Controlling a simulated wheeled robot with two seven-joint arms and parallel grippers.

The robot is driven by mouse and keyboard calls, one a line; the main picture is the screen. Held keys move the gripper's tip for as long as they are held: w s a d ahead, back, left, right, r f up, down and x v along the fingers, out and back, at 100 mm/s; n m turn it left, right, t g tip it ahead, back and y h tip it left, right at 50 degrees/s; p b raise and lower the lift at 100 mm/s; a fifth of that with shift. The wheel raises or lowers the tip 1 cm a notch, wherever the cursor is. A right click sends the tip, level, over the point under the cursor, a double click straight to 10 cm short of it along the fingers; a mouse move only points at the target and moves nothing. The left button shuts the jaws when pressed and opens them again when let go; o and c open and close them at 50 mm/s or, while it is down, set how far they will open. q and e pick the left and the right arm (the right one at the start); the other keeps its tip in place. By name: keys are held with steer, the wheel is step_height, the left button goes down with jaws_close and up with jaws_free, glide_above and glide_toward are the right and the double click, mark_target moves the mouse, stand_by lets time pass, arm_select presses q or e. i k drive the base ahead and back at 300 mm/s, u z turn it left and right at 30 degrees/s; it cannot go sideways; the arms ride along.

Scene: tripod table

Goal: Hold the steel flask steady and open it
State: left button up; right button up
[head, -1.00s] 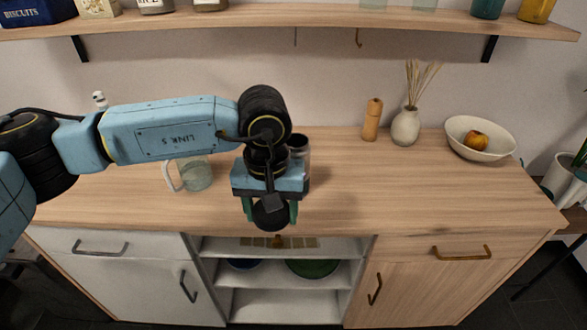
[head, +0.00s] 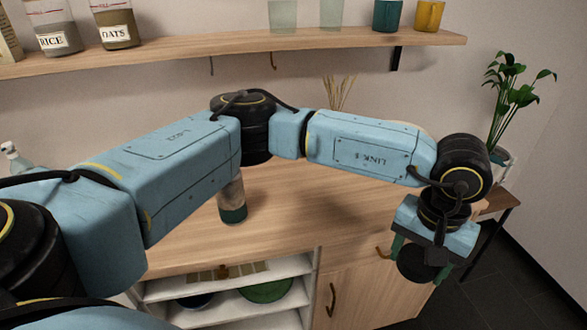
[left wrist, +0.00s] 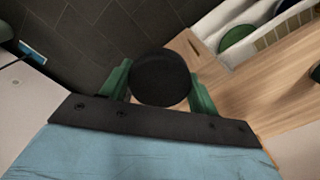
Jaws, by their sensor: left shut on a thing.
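A grey cylinder with a dark green lower band, which looks like the steel flask (head: 232,203), stands upright on the wooden worktop (head: 290,235). My left arm hides its top, so I cannot see whether it is open. My left gripper (head: 418,260) is away to the right of it, over the worktop's right end. Its green fingers are shut on a round black piece (head: 415,265) that looks like the lid. In the left wrist view the same piece (left wrist: 160,78) sits between the fingers. My right gripper is not in view.
A wall shelf (head: 200,50) with jars and cups runs above the worktop. Dried stems (head: 340,92) rise behind my left arm. Open shelves with bowls are below. Dark floor lies at the right.

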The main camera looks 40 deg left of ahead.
mark_target(230, 200)
steer(key=z, duration=0.9)
steer(key=k, duration=1.35)
steer(key=u, duration=1.55)
steer(key=i, duration=1)
